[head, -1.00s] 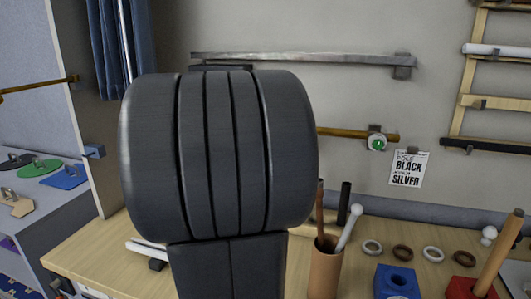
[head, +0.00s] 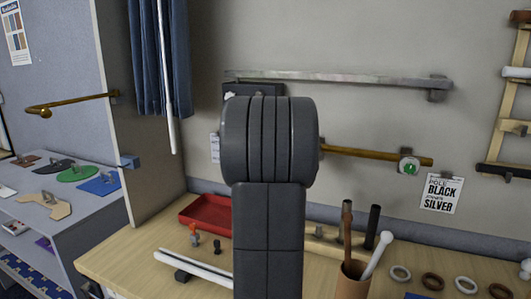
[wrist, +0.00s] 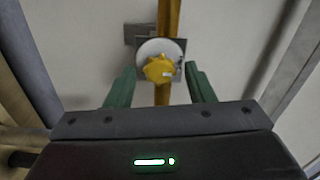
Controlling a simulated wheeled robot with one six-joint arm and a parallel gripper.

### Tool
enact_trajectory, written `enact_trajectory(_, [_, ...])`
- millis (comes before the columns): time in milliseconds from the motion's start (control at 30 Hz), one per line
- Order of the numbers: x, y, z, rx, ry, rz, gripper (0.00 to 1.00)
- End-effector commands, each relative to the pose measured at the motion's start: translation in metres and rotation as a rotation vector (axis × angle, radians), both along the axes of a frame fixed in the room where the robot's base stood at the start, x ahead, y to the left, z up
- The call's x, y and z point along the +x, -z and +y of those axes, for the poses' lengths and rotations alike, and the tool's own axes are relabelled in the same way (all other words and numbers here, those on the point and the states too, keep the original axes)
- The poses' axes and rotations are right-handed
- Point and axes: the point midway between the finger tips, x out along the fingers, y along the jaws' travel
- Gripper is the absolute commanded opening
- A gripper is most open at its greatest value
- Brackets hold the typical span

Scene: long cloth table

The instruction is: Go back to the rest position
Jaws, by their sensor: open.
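My gripper (wrist: 160,80) shows in the wrist view with its two green fingers apart and nothing held between them. Beyond the fingertips is a pale round fitting with a yellow knob (wrist: 158,68), in front of a brass-coloured pole (wrist: 164,100). I cannot tell how far the fingers are from the knob. In the head view, my dark arm stands upright in the middle and hides the gripper. A brass pole (head: 365,155) with a round white and green fitting (head: 409,167) runs along the wall to the right of my arm.
A grey rail (head: 340,79) is above the pole. On the wooden table (head: 140,262) are a red tray (head: 207,213), a white rod (head: 190,268), a brown cup (head: 352,282) holding sticks, and several rings (head: 400,272). A dark blue curtain (head: 172,60) hangs at left.

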Motion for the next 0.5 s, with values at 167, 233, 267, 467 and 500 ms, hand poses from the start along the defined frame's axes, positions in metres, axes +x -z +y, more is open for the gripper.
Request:
enact_trajectory(167, [0.0072,0.0000,-0.0032,0.001,0.000,0.000,0.49])
enact_trajectory(233, [0.0079,0.0001,-0.0034,0.001,0.000,0.000,0.49])
enact_trajectory(267, [0.0079,0.0002,-0.0034,0.001,0.000,0.000,0.49])
enact_trajectory(467, [0.0075,0.0003,-0.0032,0.002,0.000,-0.001,0.49])
enact_trajectory(500, [0.0073,0.0003,-0.0031,0.002,0.000,-0.001,0.49])
